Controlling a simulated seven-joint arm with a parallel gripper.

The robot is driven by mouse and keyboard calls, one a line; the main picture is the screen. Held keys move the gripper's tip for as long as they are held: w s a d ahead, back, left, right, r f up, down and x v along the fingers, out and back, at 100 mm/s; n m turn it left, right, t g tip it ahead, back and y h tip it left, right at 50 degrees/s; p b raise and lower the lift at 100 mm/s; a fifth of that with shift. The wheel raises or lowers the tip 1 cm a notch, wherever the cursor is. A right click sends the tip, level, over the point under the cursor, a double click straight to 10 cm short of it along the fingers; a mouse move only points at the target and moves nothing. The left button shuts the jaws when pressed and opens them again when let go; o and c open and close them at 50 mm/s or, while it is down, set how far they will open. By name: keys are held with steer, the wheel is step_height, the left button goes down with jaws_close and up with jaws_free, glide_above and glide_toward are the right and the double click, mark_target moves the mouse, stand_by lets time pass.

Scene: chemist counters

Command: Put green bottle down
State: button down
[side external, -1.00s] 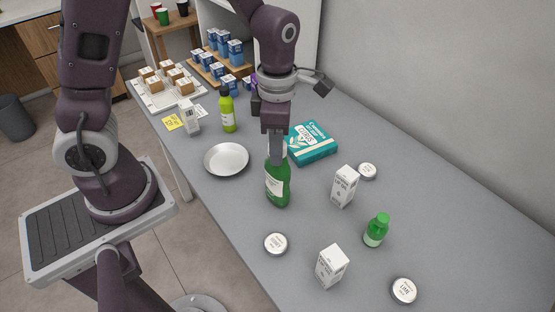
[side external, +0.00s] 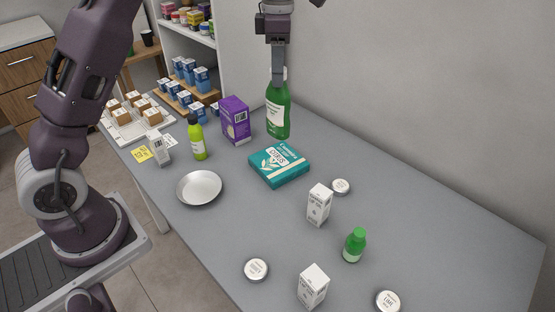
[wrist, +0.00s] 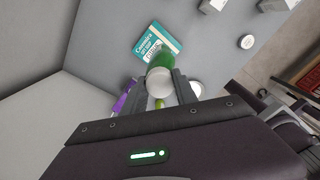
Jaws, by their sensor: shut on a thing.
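A tall green bottle (side external: 278,118) with a white label is upright in my gripper (side external: 279,78), near the wall at the back of the counter. The gripper is shut on its upper part from above. In the side view its base appears just behind the teal box; I cannot tell whether it touches the counter. In the wrist view the bottle (wrist: 161,62) sits between the fingers (wrist: 158,88), seen from its top, overlapping the teal box. The counter (side external: 400,215) is grey.
The teal box (side external: 279,165) lies in front of the bottle and a purple box (side external: 235,120) stands to its left. A lime bottle (side external: 197,138), a round dish (side external: 200,188), white cartons (side external: 319,205) and a small green bottle (side external: 355,246) stand nearby. The right rear counter is clear.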

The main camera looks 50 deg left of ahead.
mark_target(278, 106)
steer(key=shift+w+a+f, duration=0.25)
steer(key=shift+w+a, duration=0.05)
step_height(278, 106, down, 9)
steer(key=shift+w+f, duration=0.1)
steer(key=shift+f, duration=0.2)
steer(key=c, duration=1)
jaws_free()
steer(key=shift+o, duration=0.2)
